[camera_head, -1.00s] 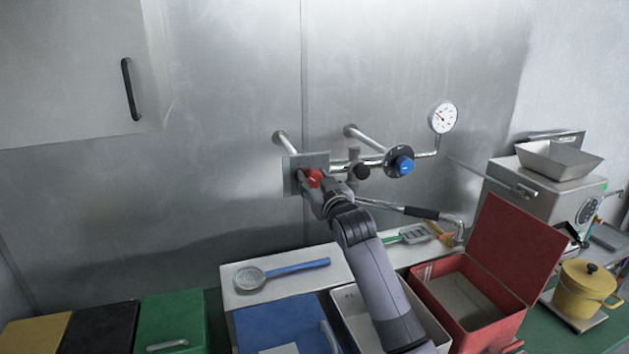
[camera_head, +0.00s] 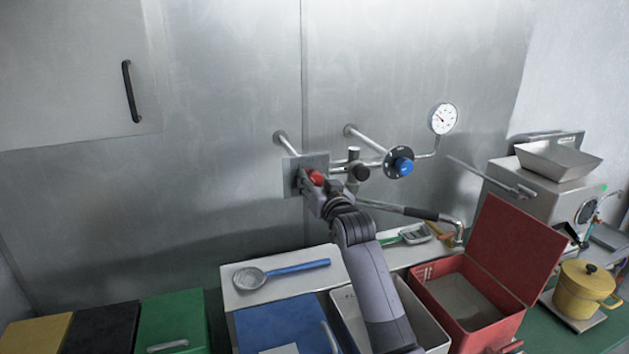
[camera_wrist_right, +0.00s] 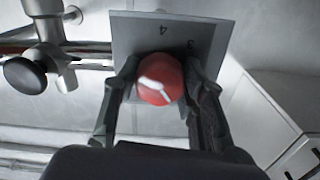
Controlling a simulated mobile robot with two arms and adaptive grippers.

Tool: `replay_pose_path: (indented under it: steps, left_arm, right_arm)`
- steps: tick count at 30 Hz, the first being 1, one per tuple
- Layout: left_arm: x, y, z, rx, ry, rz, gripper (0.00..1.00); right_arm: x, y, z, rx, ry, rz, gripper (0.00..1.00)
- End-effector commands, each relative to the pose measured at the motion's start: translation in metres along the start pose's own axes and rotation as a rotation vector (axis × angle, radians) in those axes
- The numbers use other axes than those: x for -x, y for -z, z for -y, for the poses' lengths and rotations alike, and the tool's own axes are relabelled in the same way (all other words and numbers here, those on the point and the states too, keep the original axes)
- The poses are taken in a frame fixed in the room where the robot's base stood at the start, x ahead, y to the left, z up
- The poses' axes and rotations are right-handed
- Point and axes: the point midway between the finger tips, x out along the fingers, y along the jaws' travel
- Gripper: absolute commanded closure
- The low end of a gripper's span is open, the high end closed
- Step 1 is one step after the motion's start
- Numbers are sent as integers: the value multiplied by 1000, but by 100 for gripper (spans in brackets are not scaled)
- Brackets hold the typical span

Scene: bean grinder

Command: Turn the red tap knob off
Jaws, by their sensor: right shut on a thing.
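In the right wrist view the red knob (camera_wrist_right: 160,80) shows a white pointer mark, and the plate (camera_wrist_right: 140,35) carries the numbers 3 and 4. My right gripper (camera_head: 309,184) is at the plate, its fingers shut on the knob's two sides. In the right wrist view the gripper (camera_wrist_right: 158,92) has one finger on each side of the knob. The left gripper is not in view.
A black knob (camera_head: 361,172) and a blue knob (camera_head: 403,165) are on the pipes to the right. A gauge (camera_head: 443,118) is above them. Below are a shelf with a strainer (camera_head: 250,277), a white bin (camera_head: 346,300) and an open red box (camera_head: 425,285).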

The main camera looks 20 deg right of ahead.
Motion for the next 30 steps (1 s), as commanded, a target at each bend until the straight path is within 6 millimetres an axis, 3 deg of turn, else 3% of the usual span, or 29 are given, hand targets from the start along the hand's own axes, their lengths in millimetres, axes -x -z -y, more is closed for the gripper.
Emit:
replay_pose_path:
  steps: [15,30]
  left_arm:
    - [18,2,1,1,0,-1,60]
    - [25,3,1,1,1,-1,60]
  right_arm:
    - [0,2,0,-446,0,0,90]
    - [0,1,0,-632,0,-2,90]
